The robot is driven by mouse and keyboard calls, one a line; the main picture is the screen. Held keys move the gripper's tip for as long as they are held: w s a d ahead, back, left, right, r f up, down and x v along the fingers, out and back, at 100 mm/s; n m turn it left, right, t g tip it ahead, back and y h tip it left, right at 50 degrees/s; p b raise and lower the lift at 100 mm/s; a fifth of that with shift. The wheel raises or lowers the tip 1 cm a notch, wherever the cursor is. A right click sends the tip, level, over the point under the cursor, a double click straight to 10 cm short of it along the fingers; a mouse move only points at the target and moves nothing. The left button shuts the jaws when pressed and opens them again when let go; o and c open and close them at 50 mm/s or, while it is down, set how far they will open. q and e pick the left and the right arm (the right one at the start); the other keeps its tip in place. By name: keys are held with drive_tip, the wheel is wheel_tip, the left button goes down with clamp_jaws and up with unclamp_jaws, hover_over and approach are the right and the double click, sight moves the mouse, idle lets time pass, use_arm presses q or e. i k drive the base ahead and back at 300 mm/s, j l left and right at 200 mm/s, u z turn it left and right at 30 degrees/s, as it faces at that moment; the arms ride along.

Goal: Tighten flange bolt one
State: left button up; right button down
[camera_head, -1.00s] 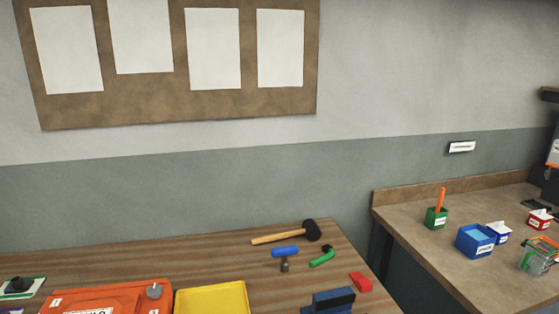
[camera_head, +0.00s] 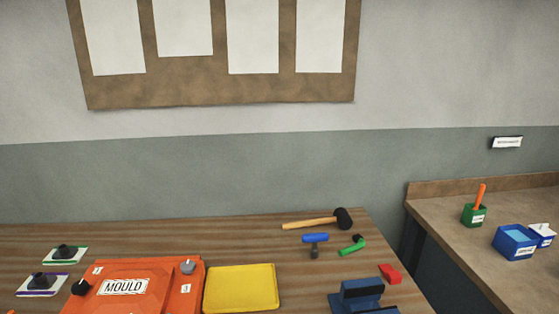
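The orange mould (camera_head: 150,271) lies on the wooden table at the lower left, with its front cut off by the bottom edge of the view. It bears a white "MOULD" label and small number labels; a "1" shows near its back left corner and a "3" at its right. A grey knob-like bolt (camera_head: 188,267) stands at its back right. A black knob (camera_head: 81,287) is at its left side. I cannot tell for sure which one is flange bolt one. Neither of my grippers shows in the head view.
A yellow tray (camera_head: 240,288) is right of the mould. Behind are a mallet (camera_head: 318,219), a blue-headed tool (camera_head: 315,241) and a green tool (camera_head: 352,247). A blue stand (camera_head: 361,296) and red block (camera_head: 390,273) are at right. Two black-knobbed pads (camera_head: 66,254) lie left. A side bench holds bins (camera_head: 514,243).

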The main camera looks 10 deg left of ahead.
sight(79, 288)
drive_tip(key=u, duration=1.4)
